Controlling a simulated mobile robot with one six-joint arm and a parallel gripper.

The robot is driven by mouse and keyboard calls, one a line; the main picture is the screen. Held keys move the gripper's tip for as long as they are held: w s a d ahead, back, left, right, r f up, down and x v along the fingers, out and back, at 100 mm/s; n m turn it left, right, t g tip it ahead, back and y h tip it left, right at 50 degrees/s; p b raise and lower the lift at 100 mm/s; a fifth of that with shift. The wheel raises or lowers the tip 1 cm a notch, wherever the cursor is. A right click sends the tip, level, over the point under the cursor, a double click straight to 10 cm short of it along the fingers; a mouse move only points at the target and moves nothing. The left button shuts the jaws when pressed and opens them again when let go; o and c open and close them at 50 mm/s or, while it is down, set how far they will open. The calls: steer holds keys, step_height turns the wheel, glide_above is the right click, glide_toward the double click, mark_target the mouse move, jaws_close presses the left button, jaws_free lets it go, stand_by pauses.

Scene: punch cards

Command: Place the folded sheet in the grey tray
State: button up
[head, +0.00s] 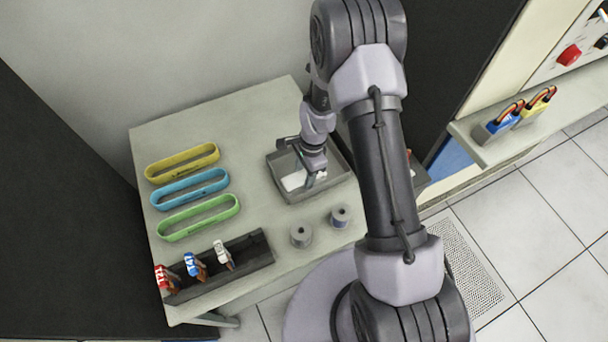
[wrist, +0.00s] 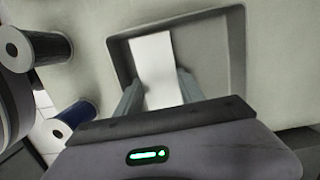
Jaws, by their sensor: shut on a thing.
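The folded sheet (wrist: 155,65) is a white, flat piece held between the two fingers of my gripper (wrist: 157,92) in the wrist view. The grey tray (wrist: 235,55) lies directly beneath, and the sheet's outline falls within its walls. In the head view, the grey tray (head: 328,186) stands at the right side of the table, with my gripper (head: 310,178) over it and the white sheet (head: 293,181) low at the fingers. My gripper is shut on the sheet. I cannot tell whether the sheet touches the tray floor.
Two spools (head: 301,235) (head: 340,217) stand in front of the tray. Yellow (head: 182,162), blue (head: 190,188) and green (head: 198,217) oval rings lie to the left. A dark trough (head: 245,257) with tagged items is at the front left.

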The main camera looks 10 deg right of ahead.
steer(key=o, duration=1.3)
steer(key=shift+f, duration=0.1)
step_height(320, 180, up, 30)
steer(key=s+n+t+p, duration=0.2)
steer(key=s+n+p, duration=0.1)
steer(key=n+p, duration=0.1)
steer(key=s+a+r+n+t, duration=0.1)
steer(key=s+r+n+t, duration=0.3)
steer(key=s+r+n, duration=0.3)
steer(key=s+r, duration=0.5)
steer(key=s, duration=0.4)
steer(key=shift+s+a+r, duration=0.25)
steer(key=shift+a+r, duration=0.05)
steer(key=shift+a, duration=0.05)
